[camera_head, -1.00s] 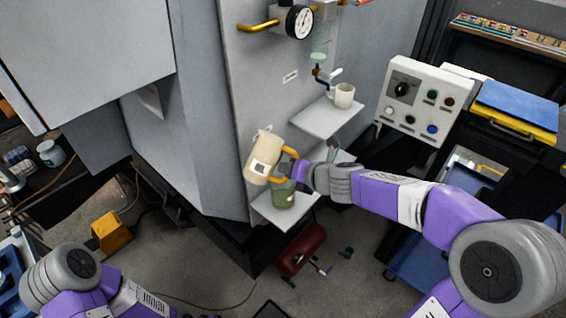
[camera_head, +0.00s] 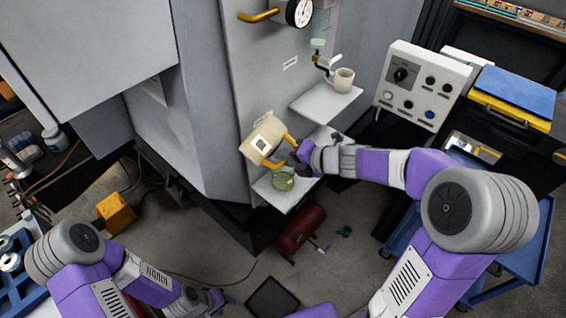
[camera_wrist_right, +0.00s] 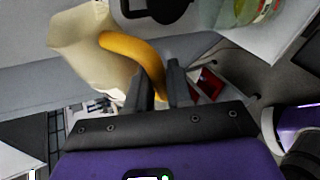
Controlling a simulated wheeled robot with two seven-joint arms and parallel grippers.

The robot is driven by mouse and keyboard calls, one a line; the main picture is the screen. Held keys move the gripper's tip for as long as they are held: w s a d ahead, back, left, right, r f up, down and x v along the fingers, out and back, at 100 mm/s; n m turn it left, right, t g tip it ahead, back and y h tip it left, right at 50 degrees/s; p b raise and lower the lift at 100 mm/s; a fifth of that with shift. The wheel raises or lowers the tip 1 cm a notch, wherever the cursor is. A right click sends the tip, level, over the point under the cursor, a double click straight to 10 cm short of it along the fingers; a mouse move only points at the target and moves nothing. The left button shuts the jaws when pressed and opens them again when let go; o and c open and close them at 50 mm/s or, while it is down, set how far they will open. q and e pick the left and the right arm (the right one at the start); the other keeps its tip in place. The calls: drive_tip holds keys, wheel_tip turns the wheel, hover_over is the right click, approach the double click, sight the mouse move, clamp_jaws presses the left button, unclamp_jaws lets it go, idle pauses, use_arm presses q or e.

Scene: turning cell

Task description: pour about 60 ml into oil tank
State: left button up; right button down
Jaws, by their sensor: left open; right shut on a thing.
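A greenish see-through vessel (camera_head: 284,181), apparently the oil tank, stands on the lower white shelf just below the jug. It also shows in the right wrist view (camera_wrist_right: 243,12), with yellowish-green contents. No stream is clearly visible. My left gripper (camera_head: 216,299) is low at the bottom, open and empty.
A white mug (camera_head: 344,80) stands on the upper shelf (camera_head: 323,103), under a small valve. A gauge (camera_head: 299,12) and a control box (camera_head: 423,84) are nearby. A red cylinder (camera_head: 301,229) lies on the floor below. An orange block (camera_head: 116,213) is at left.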

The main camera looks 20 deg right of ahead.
drive_tip(key=shift+a+f+m+y, duration=0.1)
drive_tip(key=shift+f+m+y, duration=0.05)
drive_tip(key=shift+m+y, duration=0.2)
drive_tip(key=shift+r+m+y+p, duration=0.25)
drive_tip(key=shift+r+y+p, duration=0.1)
drive_tip(key=shift+p, duration=0.4)
drive_tip(key=shift+s+a, duration=0.25)
drive_tip(key=shift+a, duration=0.2)
idle(0.4)
drive_tip(key=shift+a+r+m+y+p, duration=0.15)
drive_tip(key=shift+m+y+p, duration=0.2)
drive_tip(key=shift+p, duration=0.4)
idle(0.6)
wheel_tip(320, 180, down, 2)
drive_tip(key=n+h+b, duration=0.1)
drive_tip(key=b, duration=0.3)
drive_tip(key=shift+s+n+b, duration=0.1)
drive_tip(key=shift+n+b, duration=0.15)
drive_tip(key=shift+b, duration=0.1)
drive_tip(key=shift+r+n+h+p, duration=0.4)
drive_tip(key=shift+r+h+p, duration=0.15)
drive_tip(key=shift+r+p, duration=0.25)
drive_tip(key=shift+d+f+n+h+b, duration=0.3)
drive_tip(key=shift+f+b, duration=0.1)
drive_tip(key=shift+f, duration=0.1)
drive_tip(key=shift+r, duration=0.1)
